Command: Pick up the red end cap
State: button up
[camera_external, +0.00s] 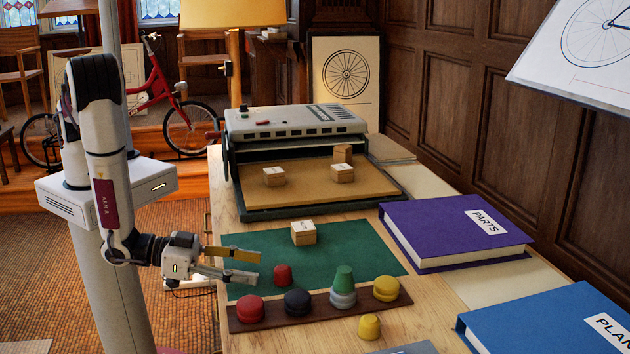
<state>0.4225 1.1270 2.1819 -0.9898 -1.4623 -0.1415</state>
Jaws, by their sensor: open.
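A small red end cap (283,275) stands on the green mat (350,248), near the mat's front left part. A wider, rounded red piece (250,309) sits at the left end of the dark brown strip (322,304). My gripper (258,269) is open and empty, its fingers pointing right. In the picture its fingertips are just left of the small red cap. I cannot tell their exact height above the mat. Nothing hides the small red cap.
The strip also carries a dark blue piece (297,302), a green cap (344,280) on a grey piece (343,299) and a yellow piece (386,289). A yellow cap (369,327) stands in front. A wooden block (303,233) and purple binder (450,230) lie behind and right.

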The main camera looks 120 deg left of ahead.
aim_at(273, 272)
jog(key=shift+x, duration=1.35)
jog(key=shift+x, duration=2.6)
jog(key=shift+f, duration=0.1)
jog(key=c, duration=1.2)
